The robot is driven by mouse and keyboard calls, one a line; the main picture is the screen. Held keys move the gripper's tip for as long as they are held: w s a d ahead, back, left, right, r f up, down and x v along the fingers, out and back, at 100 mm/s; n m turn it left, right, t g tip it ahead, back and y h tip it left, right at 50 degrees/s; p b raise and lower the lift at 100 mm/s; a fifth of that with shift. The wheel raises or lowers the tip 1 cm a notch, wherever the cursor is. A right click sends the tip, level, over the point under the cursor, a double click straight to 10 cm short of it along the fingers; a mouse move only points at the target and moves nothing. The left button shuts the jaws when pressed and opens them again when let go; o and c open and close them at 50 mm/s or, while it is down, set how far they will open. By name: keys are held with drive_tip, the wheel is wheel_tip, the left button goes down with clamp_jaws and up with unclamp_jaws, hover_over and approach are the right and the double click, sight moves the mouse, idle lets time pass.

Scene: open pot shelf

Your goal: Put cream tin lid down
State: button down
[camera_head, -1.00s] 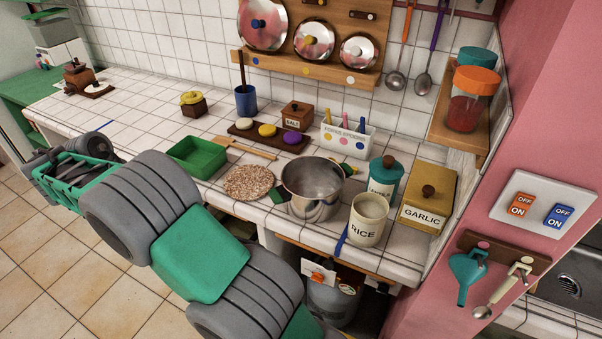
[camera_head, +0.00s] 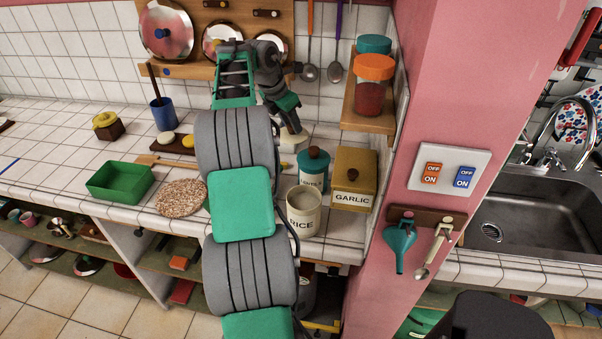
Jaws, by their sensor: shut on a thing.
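The cream tin marked RICE (camera_head: 303,212) stands open near the counter's front edge, with no lid on it. My gripper (camera_head: 291,122) is over the back of the counter, behind and a little left of the teal tin. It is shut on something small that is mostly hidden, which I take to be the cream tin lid. A pale patch shows just below the jaws. I cannot tell whether it is the lid or the white box behind.
The teal tin (camera_head: 313,170) and the yellow GARLIC tin (camera_head: 353,182) stand beside the cream tin. A cork mat (camera_head: 181,198) and a green tray (camera_head: 120,182) lie to the left. My arm hides the metal pot. A wall shelf (camera_head: 372,112) with jars is close right of my gripper.

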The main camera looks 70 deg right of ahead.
sight(306, 133)
drive_tip(key=s+d, duration=0.1)
drive_tip(key=s, duration=0.1)
drive_tip(key=s+d, duration=0.1)
drive_tip(key=shift+s+d+r, duration=0.1)
drive_tip(key=shift+s+r, duration=0.1)
drive_tip(key=shift+s, duration=0.2)
drive_tip(key=s+d+f, duration=0.5)
drive_tip(key=s+f, duration=0.1)
drive_tip(key=s+d+f, duration=0.3)
drive_tip(key=s, duration=0.1)
drive_tip(key=shift+s+d, duration=0.1)
drive_tip(key=shift+d, duration=0.25)
drive_tip(key=shift+s+d+f, duration=0.1)
drive_tip(key=shift+s+f, duration=0.05)
drive_tip(key=shift+f, duration=0.9)
drive_tip(key=shift+s+d+f, duration=0.1)
drive_tip(key=shift+f, duration=0.95)
drive_tip(key=c, duration=1.1)
unclamp_jaws()
